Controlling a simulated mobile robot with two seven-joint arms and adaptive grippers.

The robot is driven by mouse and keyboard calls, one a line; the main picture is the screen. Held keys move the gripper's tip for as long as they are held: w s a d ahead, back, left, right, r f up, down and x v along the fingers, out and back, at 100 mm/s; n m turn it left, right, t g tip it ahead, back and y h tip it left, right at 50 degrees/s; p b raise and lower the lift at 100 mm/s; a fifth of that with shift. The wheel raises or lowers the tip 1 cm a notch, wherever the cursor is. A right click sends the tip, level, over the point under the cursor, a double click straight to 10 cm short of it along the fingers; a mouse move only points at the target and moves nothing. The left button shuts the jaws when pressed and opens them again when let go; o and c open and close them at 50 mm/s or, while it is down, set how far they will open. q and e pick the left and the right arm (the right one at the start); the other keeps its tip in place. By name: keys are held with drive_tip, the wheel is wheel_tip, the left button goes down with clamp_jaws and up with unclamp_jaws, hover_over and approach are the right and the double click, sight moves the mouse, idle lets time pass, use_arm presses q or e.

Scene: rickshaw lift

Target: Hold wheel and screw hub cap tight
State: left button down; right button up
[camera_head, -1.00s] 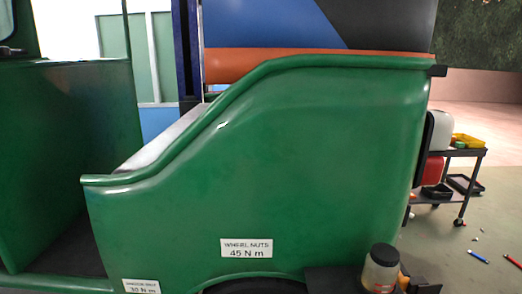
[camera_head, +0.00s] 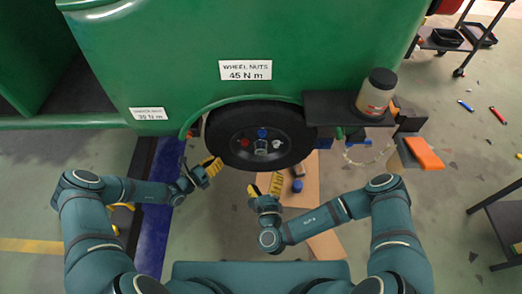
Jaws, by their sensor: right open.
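The black wheel (camera_head: 222,128) sits under the green body's arch. Small blue, red and pale pieces show around its grey hub (camera_head: 260,147); I cannot tell whether a hub cap is on it. My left gripper (camera_head: 212,167), with yellow finger pads, is at the wheel's lower left, apparently just short of the tyre; its opening is unclear. My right gripper (camera_head: 264,188) is open and empty, below the wheel and apart from it. A small blue round piece (camera_head: 297,186) rests on the cardboard right of it; I cannot tell what it is.
The green rickshaw body (camera_head: 180,60) bears a "Wheel nuts 45 N m" label (camera_head: 245,70). A jar (camera_head: 376,95) stands on a dark shelf (camera_head: 330,106) right of the wheel. Cardboard (camera_head: 327,243) lies below. A dark cart (camera_head: 505,225) stands at right. Loose tools lie on the floor.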

sight(261, 153)
drive_tip(key=w, duration=0.8)
drive_tip(key=w+a, duration=0.1)
drive_tip(key=w, duration=0.2)
drive_tip(key=shift+w+a, duration=0.1)
drive_tip(key=shift+w, duration=0.3)
drive_tip(key=c, duration=1.2)
